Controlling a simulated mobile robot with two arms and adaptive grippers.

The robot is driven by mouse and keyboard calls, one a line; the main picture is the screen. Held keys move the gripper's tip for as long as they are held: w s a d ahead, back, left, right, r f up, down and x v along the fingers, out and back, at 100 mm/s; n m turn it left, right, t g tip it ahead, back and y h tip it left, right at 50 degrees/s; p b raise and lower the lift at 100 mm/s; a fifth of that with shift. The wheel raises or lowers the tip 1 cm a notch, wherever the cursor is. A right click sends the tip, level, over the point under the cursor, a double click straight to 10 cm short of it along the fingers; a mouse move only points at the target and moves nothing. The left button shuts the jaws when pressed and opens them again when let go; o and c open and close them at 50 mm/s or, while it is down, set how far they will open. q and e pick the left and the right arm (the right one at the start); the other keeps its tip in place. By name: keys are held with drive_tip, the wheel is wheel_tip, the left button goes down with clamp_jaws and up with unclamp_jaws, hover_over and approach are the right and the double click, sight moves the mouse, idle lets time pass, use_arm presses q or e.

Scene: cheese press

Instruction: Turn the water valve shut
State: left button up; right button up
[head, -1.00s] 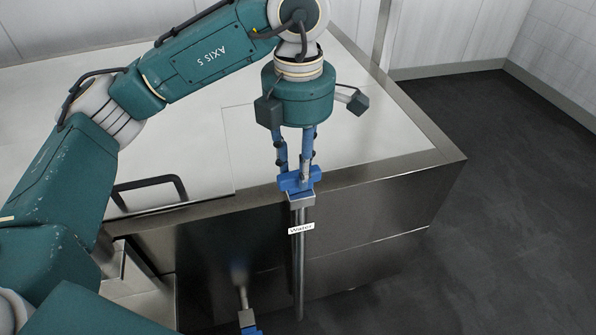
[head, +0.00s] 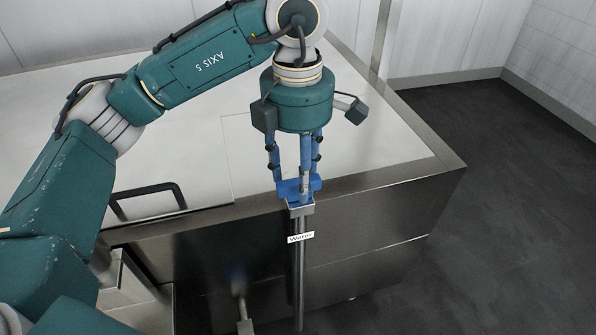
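The water valve has a blue handle (head: 291,188) on top of an upright metal pipe (head: 298,262). A white label reading "Water" (head: 301,237) is on the pipe. My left gripper (head: 294,177) points down directly over the handle. Its blue fingers are spread apart, with their tips at the handle. They look open, though the similar blue colours make the exact contact hard to see. My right gripper is not in view.
A steel-edged vat or counter with a pale top (head: 370,130) stands just behind the pipe. A dark bar handle (head: 148,188) is on its lid. A second, lower pipe (head: 240,302) stands at bottom centre. Dark floor (head: 510,190) is clear on the right.

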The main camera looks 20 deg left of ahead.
use_arm(q)
drive_tip(key=shift+r, duration=0.15)
wheel_tip(320, 180, up, 12)
drive_tip(key=shift+f, duration=0.2)
drive_tip(key=shift+s+f, duration=0.1)
idle(0.6)
